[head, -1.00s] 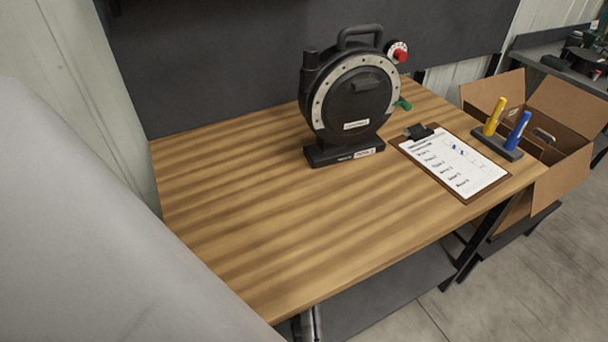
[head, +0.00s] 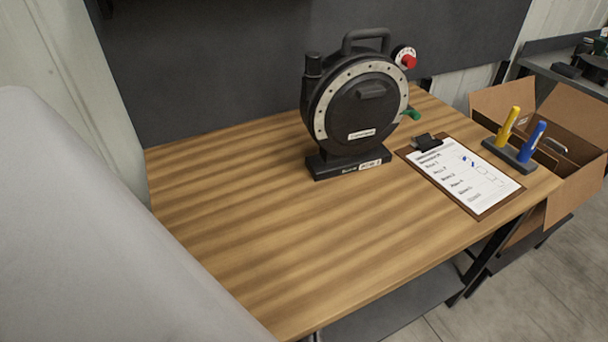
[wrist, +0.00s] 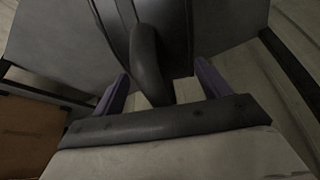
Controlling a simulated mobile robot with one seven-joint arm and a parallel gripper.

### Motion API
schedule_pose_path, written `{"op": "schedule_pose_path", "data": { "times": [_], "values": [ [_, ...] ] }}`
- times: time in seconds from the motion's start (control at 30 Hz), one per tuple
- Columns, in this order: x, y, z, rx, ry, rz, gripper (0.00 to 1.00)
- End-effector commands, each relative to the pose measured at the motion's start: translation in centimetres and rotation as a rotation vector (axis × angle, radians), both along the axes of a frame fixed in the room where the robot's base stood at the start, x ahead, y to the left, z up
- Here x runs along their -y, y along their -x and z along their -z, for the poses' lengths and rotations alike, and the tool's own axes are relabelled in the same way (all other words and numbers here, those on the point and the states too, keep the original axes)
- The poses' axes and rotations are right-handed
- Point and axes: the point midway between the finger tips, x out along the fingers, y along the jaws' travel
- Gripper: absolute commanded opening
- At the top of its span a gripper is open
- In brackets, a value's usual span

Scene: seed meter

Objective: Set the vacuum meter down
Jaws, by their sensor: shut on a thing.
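In the wrist view my gripper (wrist: 162,88) has its two purple fingers on either side of a dark curved handle (wrist: 148,62) and is shut on it. The handle belongs to a dark body, seen only in part; it looks like the vacuum meter, but no label shows. My gripper and this held thing are not in the head view. There, a black round meter (head: 362,108) with a pale dotted ring, top handle and red knob stands upright on the wooden table (head: 240,230). No gripper touches it, and its small labels are too blurred to read.
A clipboard (head: 484,205) with a checklist lies right of the standing meter. A black holder with yellow (head: 508,127) and blue (head: 531,142) handles is beside it. An open cardboard box (head: 575,187) is off the table's right end. The table's left and front are clear.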

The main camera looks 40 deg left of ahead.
Motion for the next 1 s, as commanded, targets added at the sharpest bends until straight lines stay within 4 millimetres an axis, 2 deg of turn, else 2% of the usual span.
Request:
{"op": "schedule_pose_path", "data": {
  "times": [0.07,0.3,0.33,0.5,0.77,1.0],
  "values": [
    [-0.2,-0.1,-0.4,0.005,-0.007,0.001,0.05],
    [-0.2,-0.2,-0.2,0.004,-0.006,0.001,0.05],
    [0.0,0.0,0.2,-0.001,0.0,0.001,0.77],
    [0.0,0.0,0.2,-0.001,0.0,0.001,0.98],
    [0.0,0.0,0.1,0.0,0.0,0.0,0.98],
    [0.7,0.6,-1.0,0.001,0.002,0.001,0.98]
  ]
}}
